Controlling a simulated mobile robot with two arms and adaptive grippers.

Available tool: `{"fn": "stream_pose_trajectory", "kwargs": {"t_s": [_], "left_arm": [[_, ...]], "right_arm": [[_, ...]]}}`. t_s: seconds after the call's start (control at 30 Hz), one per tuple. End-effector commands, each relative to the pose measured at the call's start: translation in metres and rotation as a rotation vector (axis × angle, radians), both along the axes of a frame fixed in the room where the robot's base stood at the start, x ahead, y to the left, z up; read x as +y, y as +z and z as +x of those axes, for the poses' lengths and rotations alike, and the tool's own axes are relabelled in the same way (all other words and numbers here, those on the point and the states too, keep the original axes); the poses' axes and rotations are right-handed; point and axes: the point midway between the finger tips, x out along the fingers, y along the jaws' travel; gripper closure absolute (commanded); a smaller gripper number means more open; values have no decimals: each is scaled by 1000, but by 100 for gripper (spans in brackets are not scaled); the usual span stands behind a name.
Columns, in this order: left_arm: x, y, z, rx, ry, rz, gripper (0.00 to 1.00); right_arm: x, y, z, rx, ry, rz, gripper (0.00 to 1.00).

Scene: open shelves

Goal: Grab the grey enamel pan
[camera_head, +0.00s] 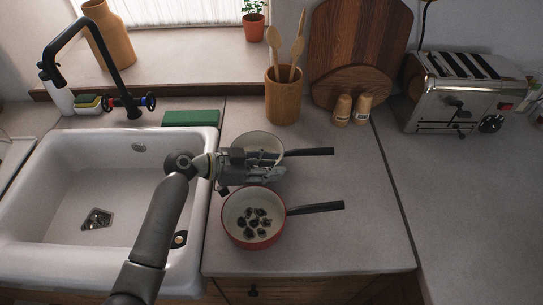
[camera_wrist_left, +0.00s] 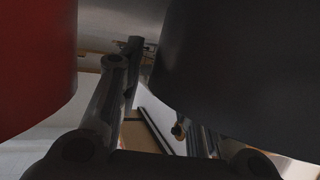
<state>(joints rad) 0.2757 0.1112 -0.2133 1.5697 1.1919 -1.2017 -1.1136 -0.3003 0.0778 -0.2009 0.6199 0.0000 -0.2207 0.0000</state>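The grey pan (camera_head: 270,137), pale inside with a dark handle pointing right, stands on the counter at the back. In the left wrist view its dark outer wall (camera_wrist_left: 235,65) fills the upper right. My left gripper (camera_head: 272,167) is at the pan's front edge, covering part of it. One finger shows outside the wall, close to it; the other seems to be over the pan's inside and is hidden in the wrist view. I cannot tell whether the fingers press on the wall. My right gripper is not in view.
A red pan (camera_head: 231,222) with several dark round pieces stands just in front; its wall is close in the left wrist view (camera_wrist_left: 35,60). A sink (camera_head: 70,187) is left, a utensil pot (camera_head: 283,100) behind, a toaster (camera_head: 445,90) back right. Counter right of the handles is clear.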

Motion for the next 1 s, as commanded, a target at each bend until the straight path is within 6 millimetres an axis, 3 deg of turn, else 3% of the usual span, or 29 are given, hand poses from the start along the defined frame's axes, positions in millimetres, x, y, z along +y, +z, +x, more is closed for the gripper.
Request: {"fn": "stream_pose_trajectory", "kwargs": {"t_s": [0.03,0.2,0.77,1.0], "left_arm": [[0,0,0,0,0,0,78],[0,0,0,0,0,0,100],[0,4,1,-3,0,-2,100],[0,29,1,-12,-2,0,100]], "right_arm": [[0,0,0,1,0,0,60],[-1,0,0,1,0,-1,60],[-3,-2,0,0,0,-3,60],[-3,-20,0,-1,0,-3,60]]}}
